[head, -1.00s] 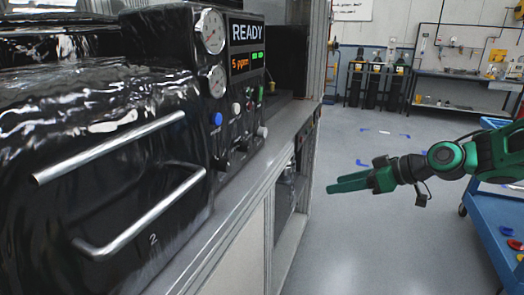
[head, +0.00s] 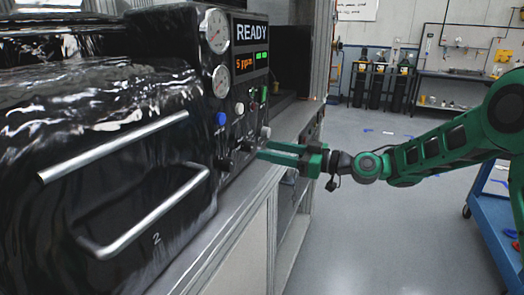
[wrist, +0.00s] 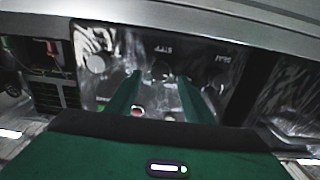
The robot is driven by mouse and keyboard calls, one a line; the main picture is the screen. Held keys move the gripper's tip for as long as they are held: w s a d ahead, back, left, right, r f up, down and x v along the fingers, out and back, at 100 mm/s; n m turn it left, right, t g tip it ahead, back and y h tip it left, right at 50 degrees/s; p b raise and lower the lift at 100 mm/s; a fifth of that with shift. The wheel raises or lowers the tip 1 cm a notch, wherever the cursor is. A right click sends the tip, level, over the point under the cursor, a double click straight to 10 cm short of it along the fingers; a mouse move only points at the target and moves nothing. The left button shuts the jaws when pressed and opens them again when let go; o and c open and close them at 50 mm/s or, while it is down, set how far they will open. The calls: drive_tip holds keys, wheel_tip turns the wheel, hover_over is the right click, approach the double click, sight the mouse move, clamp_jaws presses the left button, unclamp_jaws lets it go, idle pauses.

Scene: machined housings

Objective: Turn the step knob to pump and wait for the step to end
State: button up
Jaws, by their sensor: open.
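The black control panel (head: 243,100) stands at the left of the head view, its display reading READY above "5 ppm". Several small knobs and buttons sit below it, including a black knob (head: 247,145) near my fingertips and another black knob (head: 225,163) lower left. My gripper (head: 262,152) is open, fingers pointing at the panel's lower right part. In the wrist view my two green fingers (wrist: 160,77) are apart on either side of a dark knob shape below the STEP label (wrist: 165,48). Contact with the knob cannot be told. The knob's setting is not readable.
Two round gauges (head: 215,58) and a blue button (head: 221,118) are on the panel. Silver bar handles (head: 115,147) project from the black housing at the left. A grey ledge (head: 215,215) runs below the panel. A blue cart (head: 490,225) stands at the right; open floor lies between.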

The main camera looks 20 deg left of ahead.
sight(254, 147)
drive_tip(key=shift+w+a, duration=0.15)
drive_tip(key=shift+a, duration=1.95)
